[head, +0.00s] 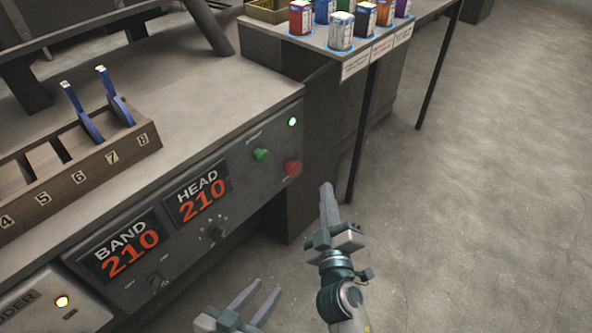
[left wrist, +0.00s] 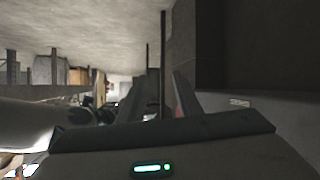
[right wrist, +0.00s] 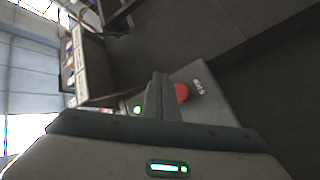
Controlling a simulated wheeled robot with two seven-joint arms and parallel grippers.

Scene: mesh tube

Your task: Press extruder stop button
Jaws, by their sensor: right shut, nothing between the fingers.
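The red stop button (head: 293,168) sits at the right end of the extruder's front panel, below a lit green lamp (head: 292,122) and right of a green button (head: 261,155). My right gripper (head: 328,192) is shut and empty, just to the right of and below the red button, apart from it in the head view. In the right wrist view the red button (right wrist: 181,92) shows right beside the shut fingers (right wrist: 158,92). My left gripper (head: 262,296) is open and empty, low in front of the panel. Its parted fingers also show in the left wrist view (left wrist: 160,95).
The panel carries BAND and HEAD displays (head: 203,195) reading 210, and knobs (head: 214,233). A wooden rack (head: 75,175) with blue-handled tools stands on top. A side table (head: 350,62) with several coloured cans is behind. The floor to the right is clear.

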